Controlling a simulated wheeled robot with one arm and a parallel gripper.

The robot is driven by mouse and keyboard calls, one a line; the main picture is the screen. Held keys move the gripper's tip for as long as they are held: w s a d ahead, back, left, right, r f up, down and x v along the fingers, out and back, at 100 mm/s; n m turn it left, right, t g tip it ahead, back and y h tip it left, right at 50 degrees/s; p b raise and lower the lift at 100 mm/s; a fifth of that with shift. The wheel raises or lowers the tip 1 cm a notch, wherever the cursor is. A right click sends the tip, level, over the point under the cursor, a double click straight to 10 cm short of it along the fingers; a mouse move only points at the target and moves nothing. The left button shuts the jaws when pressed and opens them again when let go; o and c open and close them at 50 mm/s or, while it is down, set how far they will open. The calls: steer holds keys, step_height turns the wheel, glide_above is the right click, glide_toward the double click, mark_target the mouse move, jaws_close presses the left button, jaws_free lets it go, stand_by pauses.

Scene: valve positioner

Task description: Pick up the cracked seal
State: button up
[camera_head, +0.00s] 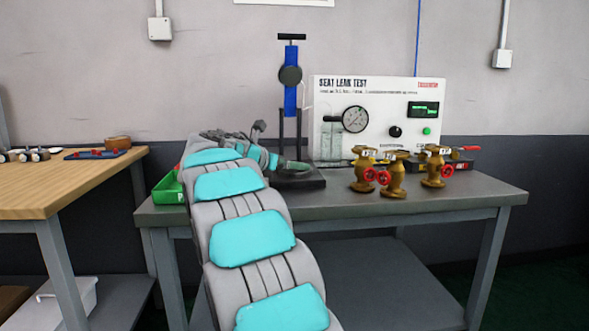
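My arm, grey with turquoise pads, rises from the bottom of the head view and bends right over the grey workbench (420,205). Its far end, with my gripper (292,165), is low by the black base (300,183) of a blue upright press (291,80). The gripper is small and partly hidden behind my own arm, so I cannot tell if its fingers are open or shut, or hold anything. I cannot make out a cracked seal. A green bin (168,190) stands at the bench's left end, partly behind my arm; its contents are not visible.
Several brass valves with red handwheels (394,178) stand right of the press. Behind them is a white seat leak test panel (375,115) with a gauge. A wooden table (60,185) with small parts is at left. The bench's right end is clear.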

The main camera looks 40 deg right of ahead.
jaws_close()
stand_by(0.6)
